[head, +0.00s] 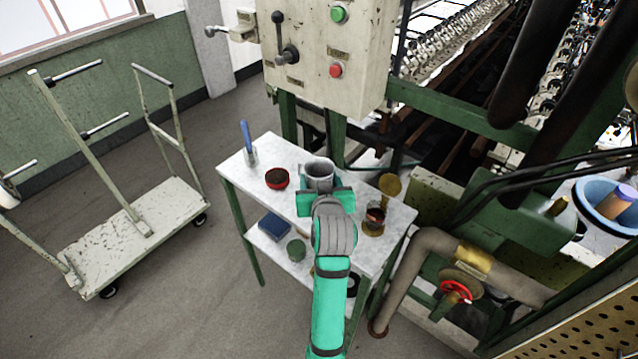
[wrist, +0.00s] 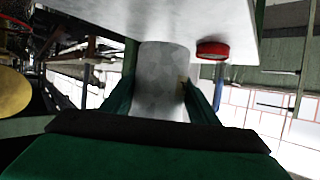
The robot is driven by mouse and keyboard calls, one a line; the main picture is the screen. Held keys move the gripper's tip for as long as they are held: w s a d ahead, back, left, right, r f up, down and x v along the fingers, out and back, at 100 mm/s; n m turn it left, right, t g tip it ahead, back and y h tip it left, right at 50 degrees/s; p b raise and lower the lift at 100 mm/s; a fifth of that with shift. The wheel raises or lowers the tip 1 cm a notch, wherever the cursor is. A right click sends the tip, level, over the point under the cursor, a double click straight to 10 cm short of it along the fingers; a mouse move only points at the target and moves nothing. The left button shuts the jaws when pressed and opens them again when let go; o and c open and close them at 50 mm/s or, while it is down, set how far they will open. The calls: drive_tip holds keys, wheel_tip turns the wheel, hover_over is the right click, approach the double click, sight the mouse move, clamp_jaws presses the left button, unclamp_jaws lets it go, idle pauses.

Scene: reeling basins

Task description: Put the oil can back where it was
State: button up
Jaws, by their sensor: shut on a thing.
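The oil can, as I take it, is a grey mottled metal cylinder (head: 318,173) with an open top, at the middle of the small table (head: 262,160). In the wrist view, which is upside down, the can (wrist: 162,75) stands between the fingers. My gripper (head: 322,193) is shut on its sides; in the wrist view my gripper (wrist: 160,103) has a finger against each side. The can's base is at or just above the tabletop; I cannot tell whether it touches. No spout shows.
A red round tin (head: 277,178) and a blue-handled tool in a holder (head: 249,145) are to the left. A machine control box (head: 328,60) stands behind. Bare tabletop lies between the items.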

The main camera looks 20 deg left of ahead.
drive_tip(key=shift+w+a+f, duration=0.15)
drive_tip(key=shift+w+f, duration=0.15)
drive_tip(key=shift+f, duration=0.15)
drive_tip(key=shift+w+a+f, duration=0.1)
drive_tip(key=shift+w+f, duration=0.1)
drive_tip(key=shift+f, duration=0.75)
drive_tip(key=shift+w+a+f, duration=0.1)
drive_tip(key=shift+w+f, duration=0.05)
drive_tip(key=shift+f, duration=0.8)
drive_tip(key=shift+f, duration=0.1)
drive_tip(key=o, duration=1.3)
drive_tip(key=v, duration=1.2)
drive_tip(key=shift+d, duration=0.1)
